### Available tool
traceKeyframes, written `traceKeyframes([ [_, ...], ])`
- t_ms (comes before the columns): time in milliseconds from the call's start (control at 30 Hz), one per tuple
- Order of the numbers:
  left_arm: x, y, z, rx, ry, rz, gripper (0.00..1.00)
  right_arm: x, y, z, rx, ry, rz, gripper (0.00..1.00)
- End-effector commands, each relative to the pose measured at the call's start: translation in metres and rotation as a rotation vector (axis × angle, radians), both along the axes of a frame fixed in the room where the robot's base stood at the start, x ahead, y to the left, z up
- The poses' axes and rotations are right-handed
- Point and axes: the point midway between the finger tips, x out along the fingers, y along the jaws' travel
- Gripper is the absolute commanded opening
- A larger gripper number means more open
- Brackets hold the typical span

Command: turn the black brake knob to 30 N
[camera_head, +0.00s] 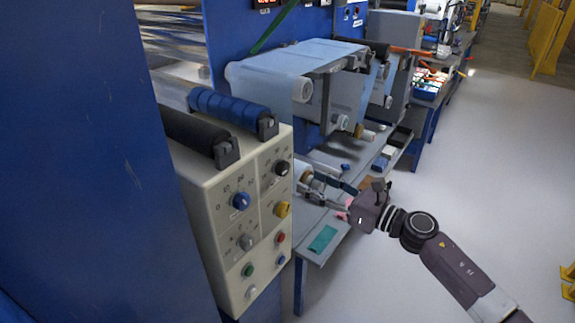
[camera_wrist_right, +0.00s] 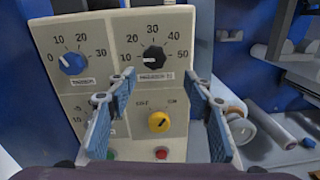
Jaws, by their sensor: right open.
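The black brake knob (camera_head: 281,168) is at the upper right of the beige control panel (camera_head: 226,205). In the right wrist view the knob (camera_wrist_right: 154,57) sits under a scale marked 10 to 50, with 30 at the top; its pointer is too small to read surely. My right gripper (camera_head: 311,188) is open and empty, to the right of the panel in the head view. In the right wrist view its two blue-padded fingers (camera_wrist_right: 160,82) stand apart, below the black knob and either side of the yellow knob, not gripping either. My left gripper is out of view.
A blue knob (camera_wrist_right: 72,63) is left of the black one and a yellow knob (camera_wrist_right: 159,122) below it. Red (camera_wrist_right: 161,153) and green buttons sit lower. Rollers (camera_head: 230,106) top the panel. A grey bench (camera_head: 322,245) with small items lies beside it; the floor right is open.

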Motion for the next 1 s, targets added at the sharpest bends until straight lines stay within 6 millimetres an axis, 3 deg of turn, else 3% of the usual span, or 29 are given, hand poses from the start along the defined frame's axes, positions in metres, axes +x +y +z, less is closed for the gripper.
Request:
traceKeyframes([
  [133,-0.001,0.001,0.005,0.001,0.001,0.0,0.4,-0.003,0.014,0.017,-0.074,-0.086,0.041,0.47],
  [600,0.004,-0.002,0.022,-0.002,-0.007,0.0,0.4,0.037,0.065,0.016,-0.069,-0.082,0.036,0.47],
  [1000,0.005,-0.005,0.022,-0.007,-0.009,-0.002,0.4,0.04,0.07,0.014,-0.069,-0.082,0.036,0.45],
])
